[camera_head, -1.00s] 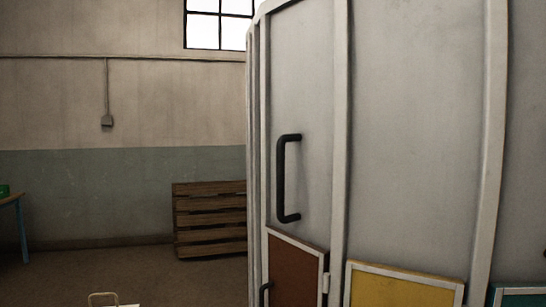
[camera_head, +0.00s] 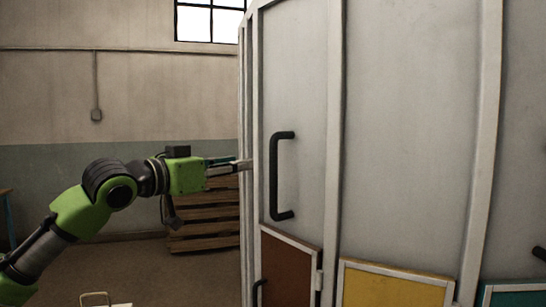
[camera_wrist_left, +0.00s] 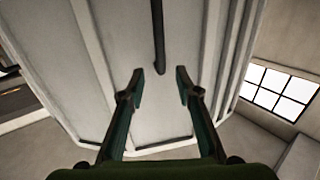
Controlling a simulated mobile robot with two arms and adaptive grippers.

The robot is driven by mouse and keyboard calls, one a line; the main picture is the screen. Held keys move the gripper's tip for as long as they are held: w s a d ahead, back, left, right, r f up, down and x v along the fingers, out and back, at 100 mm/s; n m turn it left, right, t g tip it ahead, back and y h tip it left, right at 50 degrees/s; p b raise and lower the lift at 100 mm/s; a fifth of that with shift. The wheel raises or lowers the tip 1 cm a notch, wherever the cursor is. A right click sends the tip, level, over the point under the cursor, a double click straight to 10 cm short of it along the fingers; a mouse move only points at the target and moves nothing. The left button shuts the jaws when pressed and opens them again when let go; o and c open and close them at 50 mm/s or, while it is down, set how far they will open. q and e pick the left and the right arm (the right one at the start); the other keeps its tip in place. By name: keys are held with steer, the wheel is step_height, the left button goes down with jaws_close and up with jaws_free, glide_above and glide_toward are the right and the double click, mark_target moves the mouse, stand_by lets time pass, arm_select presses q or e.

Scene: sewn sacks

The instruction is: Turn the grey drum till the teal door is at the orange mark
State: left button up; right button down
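The grey drum (camera_head: 410,130) fills the right half of the head view, with pale upright ribs. A black bar handle (camera_head: 280,175) is on its left panel. The teal door (camera_head: 515,299) shows only its top part at the lower right corner. My left gripper (camera_head: 240,165) is at the drum's left edge in the head view. In the left wrist view its fingers (camera_wrist_left: 159,72) are spread and empty, facing the drum wall (camera_wrist_left: 110,75). The lower end of a black bar (camera_wrist_left: 158,38) is just beyond the fingertips, between them. I see no orange mark. My right gripper is out of view.
A brown door (camera_head: 287,270) and a yellow door (camera_head: 395,288) sit low on the drum. The floor (camera_head: 140,262) to the left looks open.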

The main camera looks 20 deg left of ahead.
mark_target(271, 156)
arm_select(q)
steer(key=p+x, duration=0.2)
steer(key=x, duration=0.4)
steer(key=p+x, duration=0.2)
steer(key=x, duration=0.4)
steer(key=shift+w+d+r, duration=0.15)
steer(key=shift+w+r, duration=0.1)
steer(key=shift+w, duration=0.1)
steer(key=shift+w+d+f, duration=0.1)
steer(key=shift+w+d, duration=0.1)
steer(key=shift+w, duration=0.35)
jaws_close()
